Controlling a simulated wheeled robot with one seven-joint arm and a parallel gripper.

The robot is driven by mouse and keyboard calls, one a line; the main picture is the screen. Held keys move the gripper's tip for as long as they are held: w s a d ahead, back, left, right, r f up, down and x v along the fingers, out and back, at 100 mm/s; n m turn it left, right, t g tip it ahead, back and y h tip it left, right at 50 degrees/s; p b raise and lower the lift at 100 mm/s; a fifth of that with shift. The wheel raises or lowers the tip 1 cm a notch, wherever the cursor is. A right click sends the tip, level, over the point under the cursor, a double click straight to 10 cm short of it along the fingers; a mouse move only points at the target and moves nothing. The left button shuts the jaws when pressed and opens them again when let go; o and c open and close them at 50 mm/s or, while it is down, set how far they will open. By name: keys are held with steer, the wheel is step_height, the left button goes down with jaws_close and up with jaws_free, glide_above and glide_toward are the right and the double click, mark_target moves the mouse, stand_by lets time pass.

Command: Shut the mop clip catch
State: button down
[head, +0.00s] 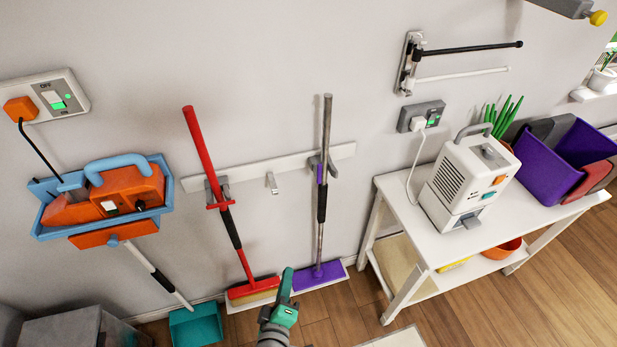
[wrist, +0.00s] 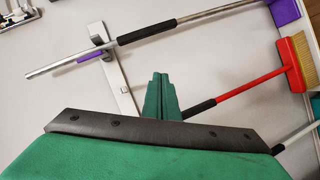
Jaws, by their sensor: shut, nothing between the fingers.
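The mop (head: 322,220), with a grey pole, black grip and purple head, stands upright in the right clip (head: 316,162) of the wall rail. Its small purple catch (head: 320,174) lies along the pole rather than across it. In the wrist view the purple catch (wrist: 91,57) shows beside the clip (wrist: 100,41), nearly parallel to the mop pole (wrist: 75,65). My green gripper (head: 286,288) is shut and empty, low in front of the mop and apart from it. In the wrist view its fingertips (wrist: 160,92) appear below the pole.
A red broom (head: 225,215) hangs in the left clip, its red catch across the handle. An empty hook (head: 271,183) sits between them. A white table (head: 440,235) with a dryer-like machine (head: 472,180) stands right. An orange-blue caddy (head: 120,195) is left.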

steer(key=w+a+r+h, duration=0.1)
steer(key=w+r+h, duration=0.2)
steer(key=w+r, duration=0.2)
steer(key=w+a+r+t+h, duration=0.1)
steer(key=w+r+h, duration=0.2)
steer(key=w+r, duration=0.3)
step_height(320, 180, up, 5)
steer(key=shift+w+a+r+n+h, duration=0.2)
steer(key=shift+w+a+n+h, duration=0.1)
steer(key=shift+a+n, duration=0.1)
glide_toward(319, 174)
steer(key=w+a+r, duration=0.2)
steer(key=w, duration=0.3)
steer(key=shift+w+d+f, duration=0.1)
steer(key=shift+w+d, duration=0.1)
steer(key=shift+d, duration=0.75)
steer(key=shift+w+d+f, duration=0.15)
steer(key=shift+w+d, duration=0.05)
steer(key=shift+d, duration=0.7)
